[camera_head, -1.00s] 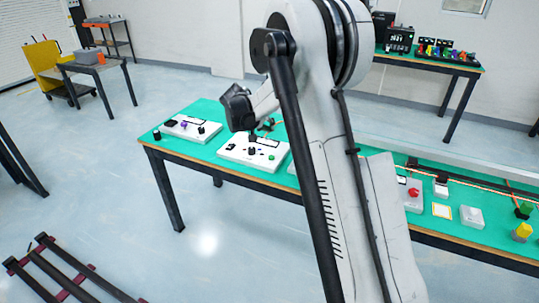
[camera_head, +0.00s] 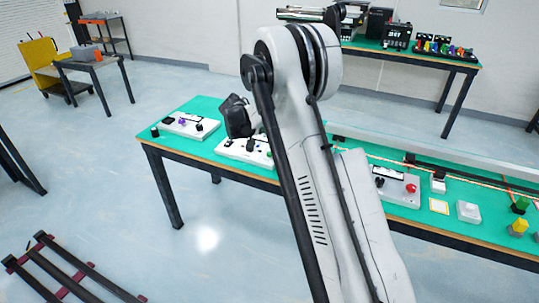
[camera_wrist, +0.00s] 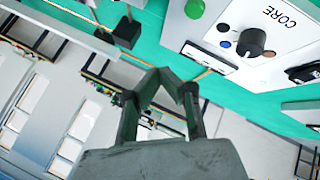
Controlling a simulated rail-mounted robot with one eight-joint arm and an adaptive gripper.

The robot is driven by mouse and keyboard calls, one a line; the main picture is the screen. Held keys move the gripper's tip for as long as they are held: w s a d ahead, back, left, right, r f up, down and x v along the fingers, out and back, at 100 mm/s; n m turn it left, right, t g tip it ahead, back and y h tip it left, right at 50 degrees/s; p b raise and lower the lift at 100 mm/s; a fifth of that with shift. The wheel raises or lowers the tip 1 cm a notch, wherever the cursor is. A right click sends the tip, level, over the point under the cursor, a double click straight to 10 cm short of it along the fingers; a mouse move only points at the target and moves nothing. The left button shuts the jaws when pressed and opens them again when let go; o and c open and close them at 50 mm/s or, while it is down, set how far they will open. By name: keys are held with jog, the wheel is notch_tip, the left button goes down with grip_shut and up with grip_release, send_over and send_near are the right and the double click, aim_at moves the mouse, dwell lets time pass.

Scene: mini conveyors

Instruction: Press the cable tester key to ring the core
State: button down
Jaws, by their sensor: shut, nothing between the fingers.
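A white panel marked CORE (camera_wrist: 238,42) is at the upper right of the wrist view. It carries a black knob (camera_wrist: 250,43) with coloured dots around it and a dark part at its right edge, cut off by the frame. I cannot make out which part is the tester key. My gripper (camera_wrist: 168,78) is shut and empty, its fingertips apart from the panel in the picture, to its lower left. In the head view my arm hides part of a white panel (camera_head: 232,149) on the green table; my fingers are not visible there.
The green-topped table (camera_head: 180,147) also holds a panel with a purple knob (camera_head: 182,122), a panel with a red button (camera_head: 410,188), and yellow (camera_head: 519,224) and green (camera_head: 521,204) parts.

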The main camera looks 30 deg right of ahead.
jog(key=b, duration=0.3)
send_over(269, 153)
notch_tip(269, 153, down, 6)
jog(key=shift+s+a+f, duration=0.1)
jog(key=shift+s+f, duration=0.05)
jog(key=shift+f, duration=0.05)
jog(key=shift+f+b, duration=0.35)
jog(key=shift+f, duration=0.4)
dwell(0.6)
jog(key=shift+f+b, duration=0.4)
jog(key=shift+b, duration=0.1)
jog(key=shift+f+b, duration=0.35)
jog(key=shift+f, duration=0.05)
dwell(0.6)
jog(key=shift+r, duration=0.85)
jog(key=shift+r, duration=0.1)
jog(key=shift+r+p, duration=1.15)
jog(key=shift+r, duration=1.25)
